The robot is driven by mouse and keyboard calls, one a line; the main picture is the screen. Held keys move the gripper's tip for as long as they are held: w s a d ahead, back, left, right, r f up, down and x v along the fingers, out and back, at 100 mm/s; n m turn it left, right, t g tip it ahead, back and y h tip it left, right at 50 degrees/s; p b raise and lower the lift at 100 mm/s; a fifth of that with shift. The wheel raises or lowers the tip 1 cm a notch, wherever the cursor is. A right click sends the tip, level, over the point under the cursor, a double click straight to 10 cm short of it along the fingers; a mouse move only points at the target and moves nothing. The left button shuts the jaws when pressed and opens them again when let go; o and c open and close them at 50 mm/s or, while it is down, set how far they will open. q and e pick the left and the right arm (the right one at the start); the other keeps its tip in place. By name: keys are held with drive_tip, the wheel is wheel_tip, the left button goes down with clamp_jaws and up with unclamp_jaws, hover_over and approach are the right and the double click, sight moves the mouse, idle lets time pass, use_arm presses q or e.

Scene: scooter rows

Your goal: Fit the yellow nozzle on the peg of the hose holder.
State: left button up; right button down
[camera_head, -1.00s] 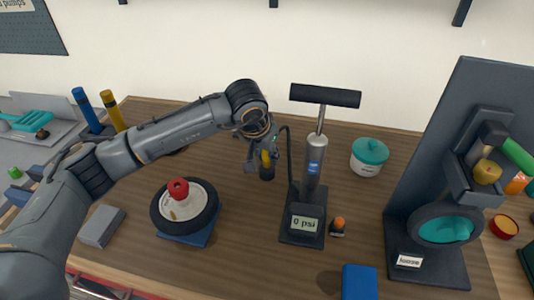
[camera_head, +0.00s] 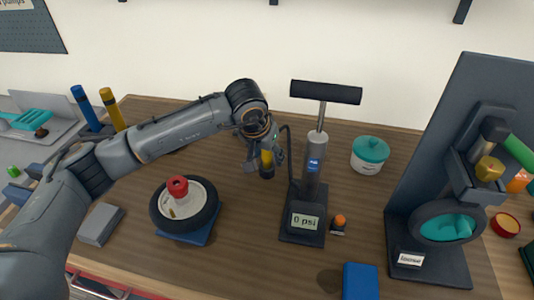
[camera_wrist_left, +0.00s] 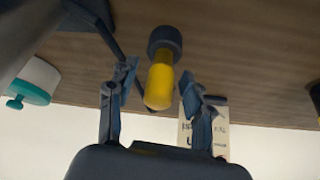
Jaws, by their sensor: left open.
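The yellow nozzle (camera_head: 266,157) stands upright, its lower end meeting a dark round piece (camera_head: 267,173), which looks like the hose holder, on the bench left of the pump. In the left wrist view the yellow nozzle (camera_wrist_left: 159,82) lies in line with that dark piece (camera_wrist_left: 164,41). Any peg is hidden. My left gripper (camera_head: 264,160) is open with its fingers on either side of the nozzle. In the wrist view gaps show between the nozzle and both fingers of my left gripper (camera_wrist_left: 158,95). My right gripper is not in view.
The pump (camera_head: 310,180) with its dark hose (camera_head: 287,140) stands just right of my left gripper. A wheel (camera_head: 185,207) on a blue stand is to the left. A teal-lidded jar (camera_head: 369,158) and a grey machine (camera_head: 440,190) stand right.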

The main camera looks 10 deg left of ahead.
use_arm(q)
drive_tip(key=v, duration=1.2)
